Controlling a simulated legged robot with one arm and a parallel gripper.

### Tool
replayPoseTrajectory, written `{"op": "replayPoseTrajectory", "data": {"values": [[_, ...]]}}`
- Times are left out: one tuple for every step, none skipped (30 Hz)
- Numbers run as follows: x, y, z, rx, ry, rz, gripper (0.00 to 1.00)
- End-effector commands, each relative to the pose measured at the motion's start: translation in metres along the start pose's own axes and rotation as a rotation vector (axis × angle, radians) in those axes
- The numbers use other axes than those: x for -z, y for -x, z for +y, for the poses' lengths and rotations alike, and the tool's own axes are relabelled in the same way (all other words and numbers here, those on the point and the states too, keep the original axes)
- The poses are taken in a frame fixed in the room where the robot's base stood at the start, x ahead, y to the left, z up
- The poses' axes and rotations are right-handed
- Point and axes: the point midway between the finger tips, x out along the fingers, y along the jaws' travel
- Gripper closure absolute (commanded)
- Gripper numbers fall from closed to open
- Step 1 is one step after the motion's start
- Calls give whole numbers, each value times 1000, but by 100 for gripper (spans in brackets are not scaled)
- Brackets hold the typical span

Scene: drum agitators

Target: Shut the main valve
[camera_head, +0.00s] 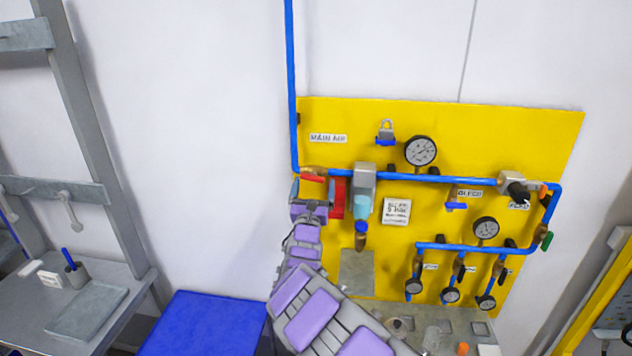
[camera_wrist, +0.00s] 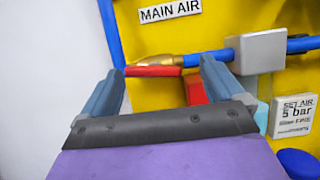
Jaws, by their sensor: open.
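The main valve shows in the wrist view as a brass body (camera_wrist: 162,60) on the blue pipe, with a red lever (camera_wrist: 153,71) lying roughly along the pipe. The "MAIN AIR" label (camera_wrist: 170,11) is above it. My gripper (camera_wrist: 162,67) is open, one finger on each side of the lever. The lever appears between the fingertips; I cannot tell whether either finger touches it. In the head view, my gripper (camera_head: 311,188) is at the panel's left edge, just below the red lever (camera_head: 312,178), and partly hides the valve.
A red part (camera_head: 338,198) sits close to the right of my gripper, beside a grey filter unit (camera_head: 364,178). The yellow panel (camera_head: 550,130) also bears gauges and a padlock (camera_head: 385,132). A blue-topped surface (camera_head: 200,325) stands lower left. The wall left of the panel is bare.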

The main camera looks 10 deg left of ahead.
Motion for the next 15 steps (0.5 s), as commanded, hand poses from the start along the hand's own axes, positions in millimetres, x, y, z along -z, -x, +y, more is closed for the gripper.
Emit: {"op": "replayPoseTrajectory", "data": {"values": [[-5, -9, -4, 12, -6, -9, 0], [-5, -11, -3, 11, -4, -10, 0], [-4, -14, -2, 11, -4, -11, 0], [-4, -16, -2, 12, -4, -11, 0], [-3, -18, -2, 13, -4, -11, 0], [-1, -20, -2, 13, -3, -9, 0], [-1, -20, -2, 13, -3, -8, 0], [-1, -20, -3, 12, -3, -8, 0], [-3, -18, -4, 11, -3, -10, 0], [-5, -17, -5, 11, -4, -11, 0], [-6, -17, -5, 11, -4, -12, 0], [-8, -15, -6, 10, -4, -13, 0], [-9, -14, -7, 10, -4, -15, 0], [-10, -13, -8, 9, -4, -15, 0], [-11, -13, -9, 9, -5, -16, 2]]}}
